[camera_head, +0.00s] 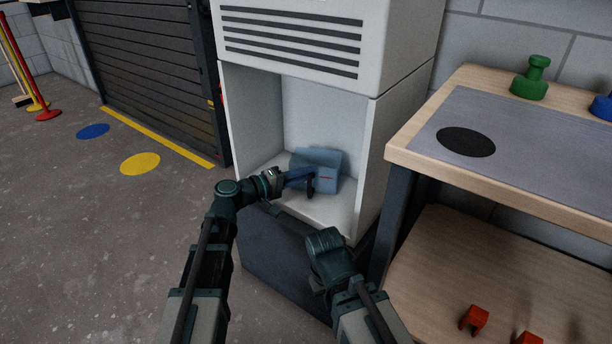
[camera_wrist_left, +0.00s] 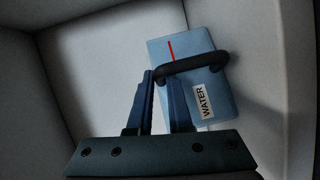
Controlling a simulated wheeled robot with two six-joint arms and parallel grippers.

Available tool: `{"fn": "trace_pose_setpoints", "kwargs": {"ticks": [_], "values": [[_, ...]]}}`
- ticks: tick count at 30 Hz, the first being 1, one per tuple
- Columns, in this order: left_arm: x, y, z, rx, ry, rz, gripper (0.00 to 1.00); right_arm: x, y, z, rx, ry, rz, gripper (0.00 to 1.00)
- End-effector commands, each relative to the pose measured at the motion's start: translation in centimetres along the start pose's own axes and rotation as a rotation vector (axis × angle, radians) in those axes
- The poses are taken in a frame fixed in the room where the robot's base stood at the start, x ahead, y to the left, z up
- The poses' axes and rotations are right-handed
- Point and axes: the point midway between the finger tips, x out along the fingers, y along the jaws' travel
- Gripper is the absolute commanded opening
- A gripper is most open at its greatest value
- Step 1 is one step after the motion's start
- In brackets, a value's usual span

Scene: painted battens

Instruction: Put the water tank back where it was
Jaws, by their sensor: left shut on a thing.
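The water tank (camera_head: 327,160) is a light blue box with a dark handle, standing in the open bay of the white cabinet (camera_head: 377,140). In the left wrist view the tank (camera_wrist_left: 217,88) shows a red line and a WATER label, and looks tilted in the picture. My left gripper (camera_head: 306,178) reaches into the bay from the front left. Its blue fingers (camera_wrist_left: 160,82) are shut on the tank's handle (camera_wrist_left: 190,64). My right arm's wrist (camera_head: 327,248) is low in front of the cabinet; its fingertips are not clearly visible.
A workbench (camera_head: 470,165) stands close on the right, with a black disc (camera_head: 466,142) and a green knobbed object (camera_head: 531,78) on top. Red pieces (camera_head: 474,319) lie on its lower shelf. The bay walls are close around the tank. Open floor lies left.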

Motion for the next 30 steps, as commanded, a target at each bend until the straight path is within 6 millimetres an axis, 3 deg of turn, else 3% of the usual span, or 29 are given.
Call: {"fn": "trace_pose_setpoints", "kwargs": {"ticks": [1, 5, 16, 30], "values": [[0.0, -0.1, 0.0, 0.000, 0.000, 0.000, 0.23, 0.1, 0.0, 0.0, 0.000, 0.000, 0.000, 0.00], [0.0, -0.1, 0.0, 0.000, 0.000, 0.000, 0.47, 0.1, 0.0, 0.0, 0.000, 0.000, 0.000, 0.00], [-0.2, 0.3, 0.0, 0.000, 0.001, 0.000, 0.48, -0.3, 0.0, 0.0, 0.000, 0.000, 0.000, 0.00], [-8.9, 0.2, 0.0, 0.000, 0.003, -0.001, 0.48, -1.0, 0.1, 0.1, 0.000, 0.000, 0.000, 0.00]]}}
